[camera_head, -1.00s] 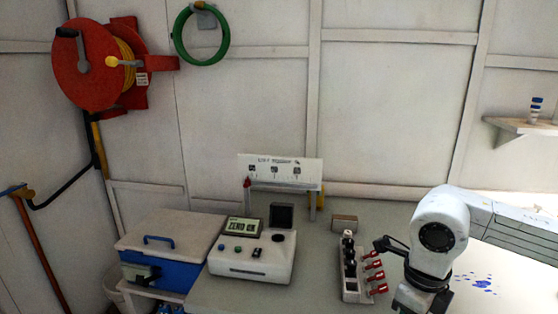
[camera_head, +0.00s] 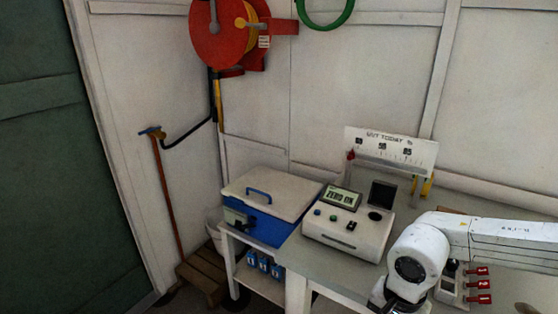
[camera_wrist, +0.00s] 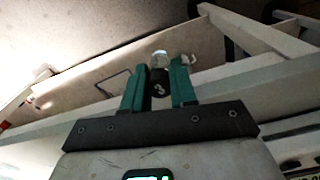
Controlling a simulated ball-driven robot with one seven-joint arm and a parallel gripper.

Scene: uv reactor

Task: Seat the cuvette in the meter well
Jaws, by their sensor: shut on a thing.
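The meter (camera_head: 340,238) is a white box on the bench with a lit display (camera_head: 341,198), a few buttons and an upright dark flap. A dark round opening (camera_head: 375,216), which looks like the well, shows on its top and appears empty. In the wrist view my gripper (camera_wrist: 160,73) has its green fingers shut on the cuvette (camera_wrist: 159,83), whose dark part bears a pale mark. A clear, glassy end shows beyond the fingertips. In the head view my white arm is at the lower right; the fingers and cuvette are not visible there.
A blue cooler with a pale lid (camera_head: 270,191) stands left of the meter. A white sign board (camera_head: 390,149) is behind it. A rack with red tags (camera_head: 478,285) is partly hidden by my arm. A wooden step (camera_head: 203,274) stands on the floor.

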